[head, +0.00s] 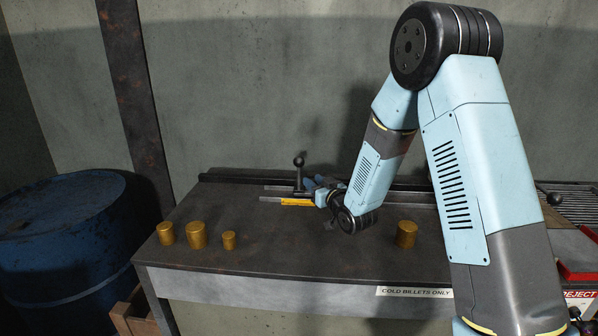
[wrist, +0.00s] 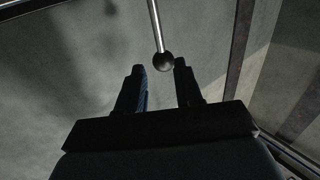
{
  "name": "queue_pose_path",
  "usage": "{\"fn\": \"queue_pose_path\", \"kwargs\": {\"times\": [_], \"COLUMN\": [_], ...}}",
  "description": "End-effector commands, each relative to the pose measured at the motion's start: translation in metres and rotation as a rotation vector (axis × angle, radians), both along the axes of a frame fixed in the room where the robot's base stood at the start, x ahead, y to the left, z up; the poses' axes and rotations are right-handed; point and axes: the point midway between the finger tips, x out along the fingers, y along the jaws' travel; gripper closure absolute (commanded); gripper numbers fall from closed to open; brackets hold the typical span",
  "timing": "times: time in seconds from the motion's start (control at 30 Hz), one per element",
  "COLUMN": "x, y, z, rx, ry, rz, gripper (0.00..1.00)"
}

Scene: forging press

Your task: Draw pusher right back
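The pusher shows in the head view as an upright rod with a black ball knob (head: 299,160), standing at the slide rails on the back part of the table. A yellow strip (head: 297,202) lies at its foot. My gripper (head: 311,187) is just right of the rod, low over the table. In the wrist view my gripper (wrist: 160,75) has its two fingers apart. The ball knob (wrist: 163,62) and its thin rod show at the gap between the fingertips. I cannot tell whether either finger touches it. My arm hides the slide's right part.
Three brass billets (head: 196,235) stand on the table (head: 250,258) at left, and another billet (head: 406,234) stands right of my wrist. A blue drum (head: 60,250) is at far left. A red tray (head: 577,272) and a second black knob (head: 554,198) are at right.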

Motion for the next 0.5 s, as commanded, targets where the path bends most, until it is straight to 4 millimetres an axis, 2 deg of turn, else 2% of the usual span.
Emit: {"fn": "queue_pose_path", "kwargs": {"times": [0.3,0.5], "x": [0.047,0.072], "y": [0.032,0.049], "z": [0.0,0.0], "rx": [0.0,0.0], "ry": [0.0,0.0], "rz": [0.001,0.0], "gripper": [0.65,0.65]}}
